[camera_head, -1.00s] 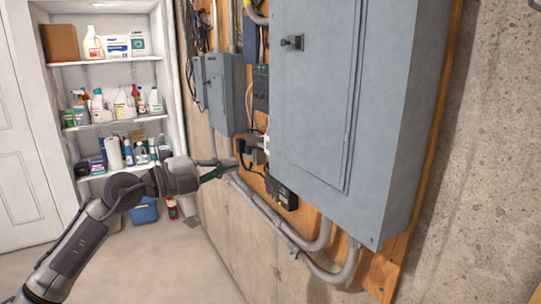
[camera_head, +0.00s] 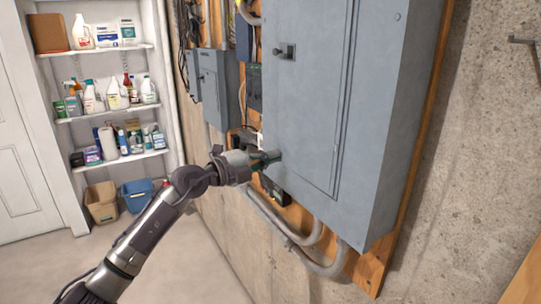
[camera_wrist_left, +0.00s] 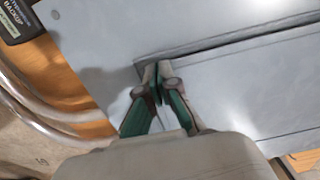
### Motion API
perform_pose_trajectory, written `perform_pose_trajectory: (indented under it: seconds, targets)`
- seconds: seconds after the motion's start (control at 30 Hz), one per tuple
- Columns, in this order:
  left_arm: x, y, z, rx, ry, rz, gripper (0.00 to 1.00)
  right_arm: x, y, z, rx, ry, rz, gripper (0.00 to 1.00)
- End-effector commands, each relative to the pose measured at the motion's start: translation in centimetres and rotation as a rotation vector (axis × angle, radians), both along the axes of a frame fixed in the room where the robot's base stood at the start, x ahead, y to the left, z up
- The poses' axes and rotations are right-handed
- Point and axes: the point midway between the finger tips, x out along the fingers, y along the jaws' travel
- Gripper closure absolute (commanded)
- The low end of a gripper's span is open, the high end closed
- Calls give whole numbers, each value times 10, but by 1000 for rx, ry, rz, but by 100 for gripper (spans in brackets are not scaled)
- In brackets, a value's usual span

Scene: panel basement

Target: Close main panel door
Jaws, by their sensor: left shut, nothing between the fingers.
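The main panel is a large grey metal box (camera_head: 385,130) on the wall in the head view. Its door (camera_head: 305,110), with a dark latch (camera_head: 285,52), looks flush or nearly flush with the front; a small gap cannot be ruled out. My left gripper (camera_head: 275,155) is at the panel's lower left, by the door's lower corner. In the left wrist view the green-sided fingers (camera_wrist_left: 157,75) are shut and empty, their tips at the door corner, touching or very close to it. The door edge (camera_wrist_left: 220,44) runs right from there. My right gripper is not in view.
A smaller grey box (camera_head: 215,85) and cables are left of the panel on a wooden board. Conduits (camera_head: 290,230) curve below it. Shelves (camera_head: 105,115) with bottles stand at the back left. The floor (camera_head: 190,265) in front is clear.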

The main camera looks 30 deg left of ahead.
Motion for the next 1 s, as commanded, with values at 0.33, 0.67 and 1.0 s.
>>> perform_pose_trajectory:
  seconds: [0.33,0.67,1.0]
  targets:
    - [14,-5,-1,-3,1,-45,100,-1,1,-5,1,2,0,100]
    - [19,-9,2,-2,-7,-67,100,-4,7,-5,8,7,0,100]
    - [18,0,3,-3,-8,-68,100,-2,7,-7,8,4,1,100]
